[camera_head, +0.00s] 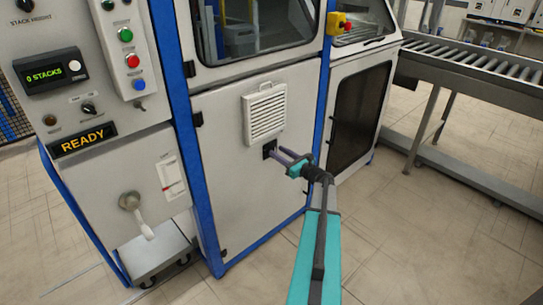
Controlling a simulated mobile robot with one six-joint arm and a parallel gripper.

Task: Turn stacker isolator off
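A grey rotary handle (131,203) with a pale lever pointing down and to the right is on the lower left cabinet front; it looks like the isolator, though its label is too small to read. A white plate with a red mark (172,178) is up and right of it. My gripper (276,153) is well to the right of the handle, in front of the middle cabinet door. Its two purple-grey fingers appear apart, with nothing visible between them. The tips are close to a small black latch (268,147); whether they touch it I cannot tell.
The left panel has a "0 STACKS" display (48,73), a "READY" display (83,139), and several knobs and buttons. A red-and-yellow emergency stop (340,23) is on the blue post. A roller conveyor (470,62) stands at right. The floor in front is clear.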

